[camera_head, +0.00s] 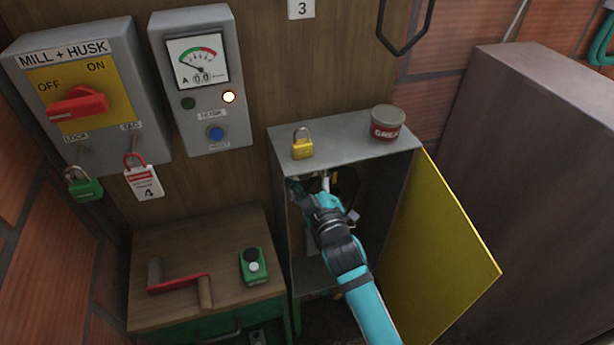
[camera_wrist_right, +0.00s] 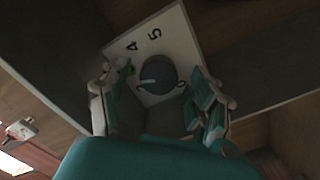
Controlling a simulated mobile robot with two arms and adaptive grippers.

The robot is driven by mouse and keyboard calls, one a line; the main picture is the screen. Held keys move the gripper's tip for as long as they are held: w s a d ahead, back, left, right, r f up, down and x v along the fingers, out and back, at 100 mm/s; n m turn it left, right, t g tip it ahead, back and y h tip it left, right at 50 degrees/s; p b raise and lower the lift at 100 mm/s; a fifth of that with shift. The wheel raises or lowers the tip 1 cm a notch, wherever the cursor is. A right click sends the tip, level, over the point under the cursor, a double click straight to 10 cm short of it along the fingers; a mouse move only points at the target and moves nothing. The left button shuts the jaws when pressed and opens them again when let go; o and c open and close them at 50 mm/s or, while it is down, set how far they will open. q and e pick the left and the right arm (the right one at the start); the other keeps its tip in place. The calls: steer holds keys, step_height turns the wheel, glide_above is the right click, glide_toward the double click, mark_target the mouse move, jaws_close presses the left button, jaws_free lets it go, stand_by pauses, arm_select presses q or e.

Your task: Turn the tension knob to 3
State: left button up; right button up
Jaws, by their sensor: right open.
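The tension knob (camera_wrist_right: 158,75) is a dark round knob with a pale pointer mark, on a white plate (camera_wrist_right: 176,38) in the right wrist view. The figures 4 and 5 show on the plate; other figures are hidden or not legible, so I cannot tell the knob's setting. My right gripper (camera_wrist_right: 162,88) is open, its fingers on either side of the knob; I cannot tell whether they touch it. In the head view my right gripper (camera_head: 318,197) reaches inside the grey cabinet (camera_head: 285,210), and the knob is not distinguishable there. My left gripper is out of view.
The cabinet's yellow door (camera_head: 440,250) stands open to the right of my arm. A yellow padlock (camera_head: 302,146) and a grease tin (camera_head: 387,123) stand on the cabinet.

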steer(key=v, duration=1.2)
